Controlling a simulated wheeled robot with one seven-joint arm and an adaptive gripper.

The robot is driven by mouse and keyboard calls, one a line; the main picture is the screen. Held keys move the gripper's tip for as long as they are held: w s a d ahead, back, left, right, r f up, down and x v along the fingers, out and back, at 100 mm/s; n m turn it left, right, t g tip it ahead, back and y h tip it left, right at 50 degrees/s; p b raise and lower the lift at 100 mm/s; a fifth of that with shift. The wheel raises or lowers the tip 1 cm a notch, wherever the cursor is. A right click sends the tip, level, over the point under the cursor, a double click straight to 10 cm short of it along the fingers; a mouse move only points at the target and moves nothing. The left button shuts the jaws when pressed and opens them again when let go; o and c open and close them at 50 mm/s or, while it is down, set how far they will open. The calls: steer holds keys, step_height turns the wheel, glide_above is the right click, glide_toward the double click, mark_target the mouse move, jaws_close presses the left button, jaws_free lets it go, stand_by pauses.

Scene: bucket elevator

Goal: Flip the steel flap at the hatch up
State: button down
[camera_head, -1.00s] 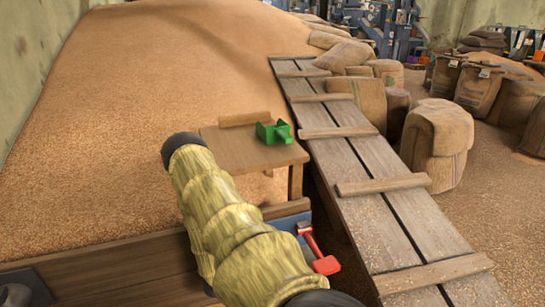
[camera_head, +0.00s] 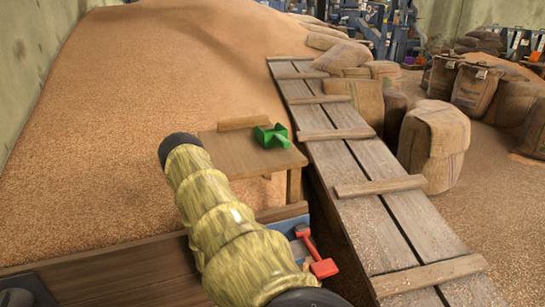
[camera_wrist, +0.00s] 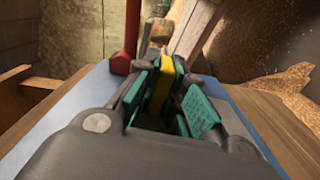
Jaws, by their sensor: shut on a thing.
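My gripper (camera_wrist: 168,78) shows in the wrist view with teal finger pads closed on a narrow upright yellow piece (camera_wrist: 163,80). I cannot tell whether this piece is part of the steel flap; no flap is clearly visible. A blue panel (camera_wrist: 75,105) lies under and around the fingers, and its edge also shows in the head view (camera_head: 287,225) beside my arm. In the head view my straw-coloured arm covers the gripper and the area around it.
A red hand scoop (camera_head: 322,268) lies on the blue panel right of my arm. A wooden table (camera_head: 235,160) holds a green scoop (camera_head: 271,136). A plank ramp (camera_head: 365,180) runs along the right, with sacks (camera_head: 435,145) beyond. Grain (camera_head: 90,130) fills the left.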

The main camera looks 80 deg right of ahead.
steer(key=c, duration=1.8)
jaws_free()
steer(key=shift+w, duration=0.25)
steer(key=shift+o, duration=0.2)
steer(key=shift+s, duration=0.1)
steer(key=v, duration=1.2)
